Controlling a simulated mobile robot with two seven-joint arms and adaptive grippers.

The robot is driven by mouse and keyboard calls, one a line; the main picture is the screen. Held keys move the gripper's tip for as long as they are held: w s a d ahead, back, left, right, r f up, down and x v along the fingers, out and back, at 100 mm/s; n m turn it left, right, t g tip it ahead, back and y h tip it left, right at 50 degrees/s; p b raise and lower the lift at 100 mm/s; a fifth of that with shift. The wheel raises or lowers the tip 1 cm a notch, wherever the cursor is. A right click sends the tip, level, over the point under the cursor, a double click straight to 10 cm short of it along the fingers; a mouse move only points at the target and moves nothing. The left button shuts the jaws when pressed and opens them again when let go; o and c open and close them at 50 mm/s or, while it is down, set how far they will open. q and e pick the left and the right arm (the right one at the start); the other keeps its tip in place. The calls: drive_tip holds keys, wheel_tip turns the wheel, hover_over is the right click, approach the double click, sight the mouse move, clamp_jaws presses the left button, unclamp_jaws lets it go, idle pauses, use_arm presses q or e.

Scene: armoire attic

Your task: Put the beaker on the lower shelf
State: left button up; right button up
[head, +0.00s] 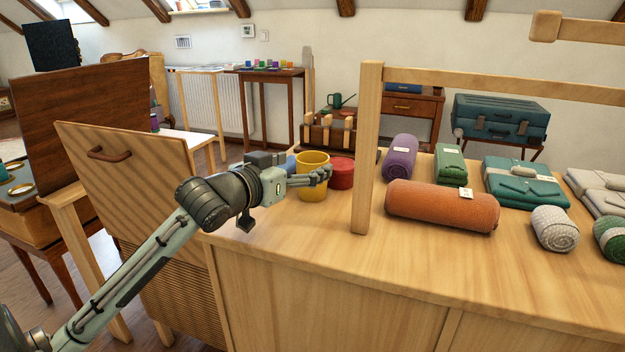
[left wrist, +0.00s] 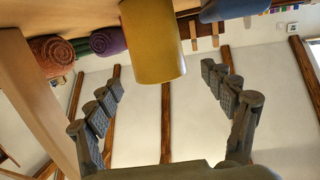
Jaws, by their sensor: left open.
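A yellow beaker-like cup (head: 312,160) stands upright on the pale wooden top (head: 290,240), near its left end. In the left wrist view the yellow cup (left wrist: 153,40) shows large at the top, in an inverted picture. My left gripper (head: 318,175) is open and empty, with its fingers in front of the cup in the head view. In the left wrist view its spread fingertips (left wrist: 160,80) lie on either side of the cup's line, with the cup not clasped. Which surface is the lower shelf I cannot tell. My right gripper is not in view.
A wooden post (head: 367,150) rises to the right. An orange roll (head: 442,206) and several towels lie beyond.

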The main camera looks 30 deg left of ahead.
sight(320, 155)
use_arm(q)
drive_tip(key=w, duration=0.4)
drive_tip(key=shift+w+f, duration=0.15)
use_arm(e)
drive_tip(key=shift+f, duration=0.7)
use_arm(q)
drive_tip(key=shift+c, duration=0.5)
drive_tip(key=c, duration=1.3)
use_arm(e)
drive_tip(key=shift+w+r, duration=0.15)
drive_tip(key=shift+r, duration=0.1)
